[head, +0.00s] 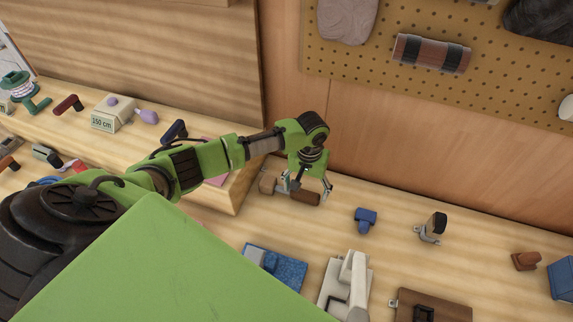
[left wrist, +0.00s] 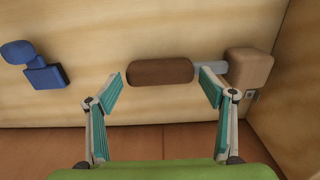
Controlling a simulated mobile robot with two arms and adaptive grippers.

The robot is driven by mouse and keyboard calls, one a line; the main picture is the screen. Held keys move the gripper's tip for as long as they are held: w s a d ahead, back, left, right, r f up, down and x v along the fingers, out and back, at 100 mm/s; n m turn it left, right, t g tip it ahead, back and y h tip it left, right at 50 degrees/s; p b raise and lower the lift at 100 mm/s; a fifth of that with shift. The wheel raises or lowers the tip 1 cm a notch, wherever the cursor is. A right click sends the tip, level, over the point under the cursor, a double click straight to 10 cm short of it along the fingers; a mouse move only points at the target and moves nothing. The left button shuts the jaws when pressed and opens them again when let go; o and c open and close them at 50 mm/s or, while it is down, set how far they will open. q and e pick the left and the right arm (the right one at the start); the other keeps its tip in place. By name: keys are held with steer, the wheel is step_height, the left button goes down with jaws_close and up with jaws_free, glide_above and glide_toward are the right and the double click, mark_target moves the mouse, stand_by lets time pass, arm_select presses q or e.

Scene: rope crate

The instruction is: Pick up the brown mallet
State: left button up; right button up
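The brown mallet (head: 304,197) lies on the wooden bench near the back wall, beside the end of a raised wooden block. In the left wrist view the mallet (left wrist: 160,71) has a dark brown handle, a short grey shaft and a tan block head at the right. My left gripper (head: 306,188) is open over the mallet. In the left wrist view, the open fingers (left wrist: 161,78) stand towards the two ends of the brown handle, with nothing held between them. I cannot tell whether they touch it. My right gripper is not in view.
A blue object (head: 365,219) lies right of the mallet and shows in the left wrist view (left wrist: 35,66). A clamp-like item (head: 432,230) stands farther right. The raised wooden block (head: 238,190) is close on the left. The wall (head: 390,160) is close behind.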

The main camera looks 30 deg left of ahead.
arm_select(q)
steer(key=c, duration=1)
steer(key=shift+w+r, duration=0.1)
steer(key=shift+r, duration=0.05)
